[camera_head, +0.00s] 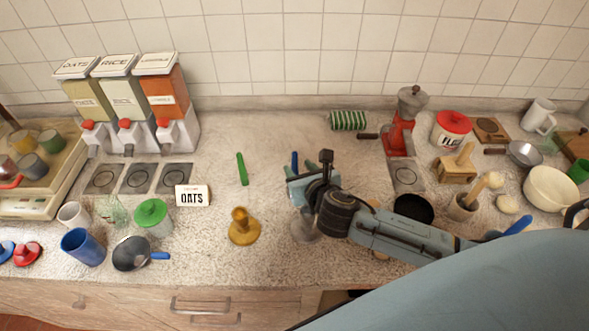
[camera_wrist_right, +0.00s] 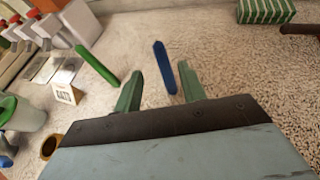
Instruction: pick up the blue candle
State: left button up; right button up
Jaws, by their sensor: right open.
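The blue candle (camera_wrist_right: 163,66) lies on the speckled counter, just beyond and between the open fingertips of my right gripper (camera_wrist_right: 158,84) in the right wrist view. In the head view the blue candle (camera_head: 294,162) shows as a short strip above my right gripper (camera_head: 290,184), which hides part of it. The gripper is open and empty. A green candle (camera_head: 242,168) lies on the counter to the left of the blue one. My left gripper is not in view.
A brass candle holder (camera_head: 243,228) and an OATS card (camera_head: 193,196) stand to the left. A striped green block (camera_head: 348,120) and a red grinder (camera_head: 401,125) stand at the back right. The counter between the green and blue candles is clear.

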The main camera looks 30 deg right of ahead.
aim_at(296, 163)
jog(key=shift+x, duration=0.8)
jog(key=x, duration=0.3)
jog(key=shift+d+f, duration=0.1)
jog(key=shift+d, duration=0.15)
jog(key=shift+w+f, duration=0.1)
jog(key=shift+w, duration=0.15)
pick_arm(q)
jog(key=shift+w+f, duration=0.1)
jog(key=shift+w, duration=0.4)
pick_arm(e)
grip_shut()
